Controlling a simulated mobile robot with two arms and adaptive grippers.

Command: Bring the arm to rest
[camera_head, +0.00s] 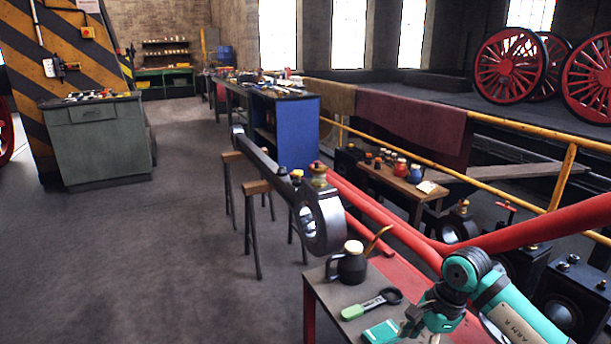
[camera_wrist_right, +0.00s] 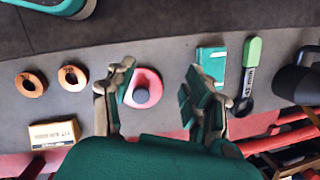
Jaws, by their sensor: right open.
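My right arm comes in from the lower right in the head view. Its gripper (camera_head: 418,318) is over the near end of a small table (camera_head: 323,291). In the right wrist view the right gripper (camera_wrist_right: 158,68) is open, with its fingers well apart and nothing held. A red ring with a dark centre (camera_wrist_right: 143,88) lies below, seen between the fingers. I cannot tell the exact height above the table. My left gripper is in neither view.
The table also bears a black oil can (camera_head: 352,266), a green-handled spanner (camera_head: 368,305), a teal box (camera_head: 381,332), two copper-coloured rings (camera_wrist_right: 72,77) and a tan box (camera_wrist_right: 54,134). A steel rod (camera_head: 262,163) lies on trestles behind. Floor at left is clear.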

